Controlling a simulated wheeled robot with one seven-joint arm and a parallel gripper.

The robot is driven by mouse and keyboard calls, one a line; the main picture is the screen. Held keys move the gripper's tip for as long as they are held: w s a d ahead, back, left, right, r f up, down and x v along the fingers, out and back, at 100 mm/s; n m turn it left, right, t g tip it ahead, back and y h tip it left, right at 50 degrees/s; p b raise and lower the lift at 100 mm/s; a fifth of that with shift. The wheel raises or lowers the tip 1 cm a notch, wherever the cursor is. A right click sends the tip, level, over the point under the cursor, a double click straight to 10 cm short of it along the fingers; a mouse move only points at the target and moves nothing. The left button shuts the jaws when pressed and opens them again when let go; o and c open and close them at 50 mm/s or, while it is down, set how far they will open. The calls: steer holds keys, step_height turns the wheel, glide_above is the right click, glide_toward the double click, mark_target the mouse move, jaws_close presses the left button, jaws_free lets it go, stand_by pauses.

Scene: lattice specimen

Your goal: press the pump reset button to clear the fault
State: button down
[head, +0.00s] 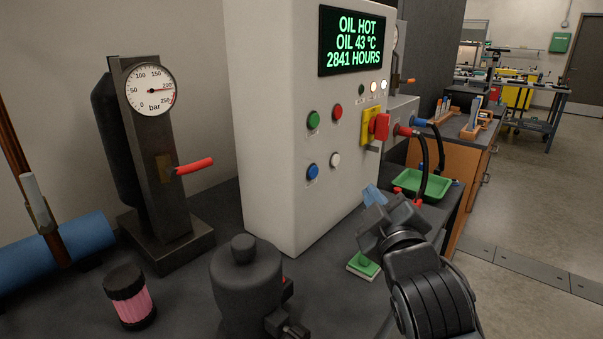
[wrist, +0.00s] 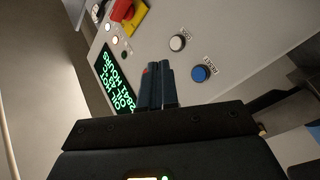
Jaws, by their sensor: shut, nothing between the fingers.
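The control cabinet (head: 272,95) is a tall pale box. Its blue button (head: 312,171) is at the lower left of the button group, beside a white button (head: 335,159). In the wrist view the blue button (wrist: 200,74) has the label RESET, and the white button (wrist: 178,43) is next to it. My gripper (head: 374,196) is off the cabinet's right front side in the head view, apart from the blue button. In the wrist view its fingers (wrist: 158,72) are together and empty, pointing toward the panel, left of the blue button.
A green button (head: 313,120), a red button (head: 336,111) and a yellow-and-red switch (head: 375,127) are on the same panel. The display (head: 352,42) reads OIL HOT, OIL 43 °C, 2841 HOURS. A gauge stand (head: 160,150) and dark pump-like body (head: 245,280) stand on the bench.

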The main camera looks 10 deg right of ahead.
mark_target(313, 172)
steer(key=shift+w+a+r, duration=0.1)
steer(key=shift+a, duration=0.05)
steer(key=w+a+b, duration=0.3)
steer(key=w+a, duration=0.2)
steer(key=w, duration=0.2)
stand_by(0.6)
stand_by(2.0)
steer(key=shift+w+a, duration=0.25)
steer(key=shift+w, duration=0.1)
steer(key=shift+w+a+b, duration=0.25)
steer(key=shift+w+b, duration=0.05)
steer(key=shift+b, duration=0.05)
stand_by(0.6)
steer(key=shift+s, duration=0.1)
steer(key=shift+s+d+p, duration=0.45)
steer(key=shift+s+d, duration=0.05)
steer(key=shift+s, duration=0.05)
stand_by(0.4)
